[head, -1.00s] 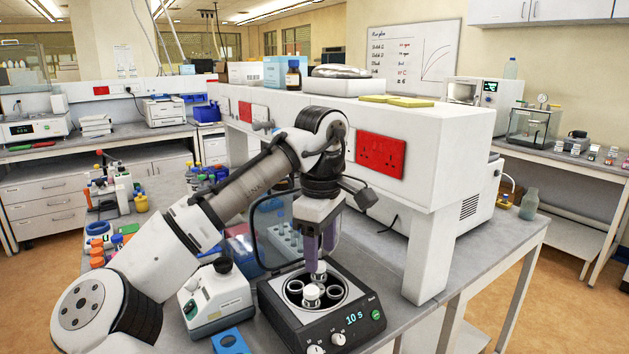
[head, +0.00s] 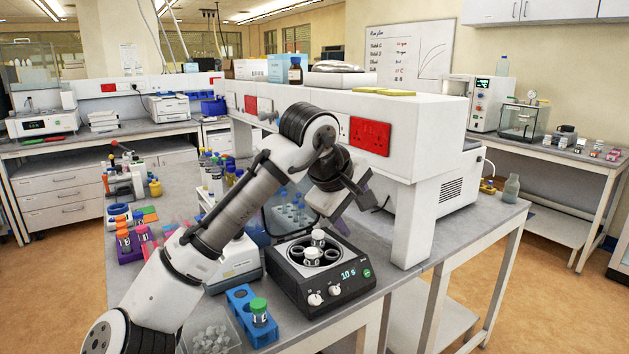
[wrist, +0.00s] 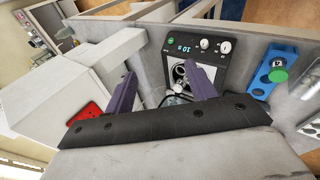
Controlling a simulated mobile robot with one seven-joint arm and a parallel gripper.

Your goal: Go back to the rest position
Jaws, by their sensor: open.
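My gripper (head: 354,206) is raised above the right rear of the centrifuge and tilted. In the wrist view its two purple fingers stand wide apart with nothing between them (wrist: 162,85). The black centrifuge (head: 350,291) sits on the grey bench with its lid up and its display reading 10 s. Two white-capped tubes (head: 318,238) show in its rotor, apart from my fingers. It also shows beyond the fingers in the wrist view (wrist: 229,58).
The white shelf unit (head: 430,150) with red sockets stands close to the right of my gripper. A blue rack (head: 240,302) with a green-capped vial and a clear bin (head: 212,338) are at the bench's front. Racks and bottles crowd the left.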

